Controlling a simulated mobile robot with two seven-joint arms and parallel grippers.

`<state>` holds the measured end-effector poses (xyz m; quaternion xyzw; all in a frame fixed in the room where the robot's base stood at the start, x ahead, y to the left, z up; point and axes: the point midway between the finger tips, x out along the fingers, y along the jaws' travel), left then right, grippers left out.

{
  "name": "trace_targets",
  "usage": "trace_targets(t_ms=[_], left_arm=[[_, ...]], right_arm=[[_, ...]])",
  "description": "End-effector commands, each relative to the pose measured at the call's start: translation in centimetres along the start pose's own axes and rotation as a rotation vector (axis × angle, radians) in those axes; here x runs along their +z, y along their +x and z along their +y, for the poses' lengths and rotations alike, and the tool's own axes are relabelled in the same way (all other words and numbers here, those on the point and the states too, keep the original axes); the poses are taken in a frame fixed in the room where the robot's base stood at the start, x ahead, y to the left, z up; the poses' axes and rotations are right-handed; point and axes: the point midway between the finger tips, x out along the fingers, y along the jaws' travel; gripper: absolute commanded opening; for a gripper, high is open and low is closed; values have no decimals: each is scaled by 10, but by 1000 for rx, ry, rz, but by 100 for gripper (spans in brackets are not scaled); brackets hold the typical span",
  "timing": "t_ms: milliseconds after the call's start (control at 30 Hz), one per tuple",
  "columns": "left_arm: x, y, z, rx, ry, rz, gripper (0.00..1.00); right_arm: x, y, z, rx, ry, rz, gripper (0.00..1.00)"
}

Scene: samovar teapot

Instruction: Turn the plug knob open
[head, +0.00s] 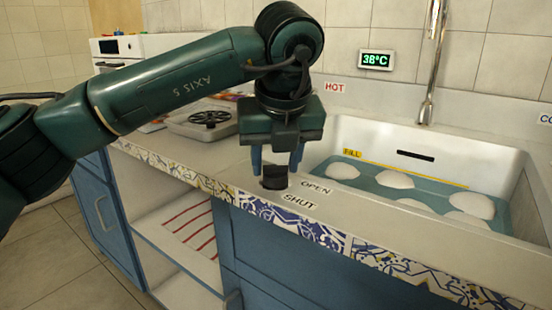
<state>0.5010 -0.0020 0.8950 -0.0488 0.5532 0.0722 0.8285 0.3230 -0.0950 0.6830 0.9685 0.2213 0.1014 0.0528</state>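The plug knob (274,178) is a small dark block on the counter near its front edge, left of the sink. The label OPEN (316,187) and the label SHUT (300,201) are printed to its right, SHUT nearer the front. My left gripper (276,170) points straight down over the knob. Its two fingers are apart, one on each side of the knob, and look open; contact is not clear. The gripper body hides the area behind the knob. My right gripper is not in view.
The sink (480,150) at right holds bluish water with several white mounds (470,205) and a FILL mark on its far wall. A tap (430,70) stands behind it. A grey tray with a black wheel-like part (210,118) lies left of my gripper.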

Motion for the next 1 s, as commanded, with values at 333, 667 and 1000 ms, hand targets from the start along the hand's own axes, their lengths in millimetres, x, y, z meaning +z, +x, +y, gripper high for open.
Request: trace_targets(t_ms=[333,667,1000], left_arm=[[0,0,0,0,2,0,59],[1,-32,0,-1,4,-3,59],[1,-106,0,-1,2,-3,59]], right_arm=[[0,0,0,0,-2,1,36],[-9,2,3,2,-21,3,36],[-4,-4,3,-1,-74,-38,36]])
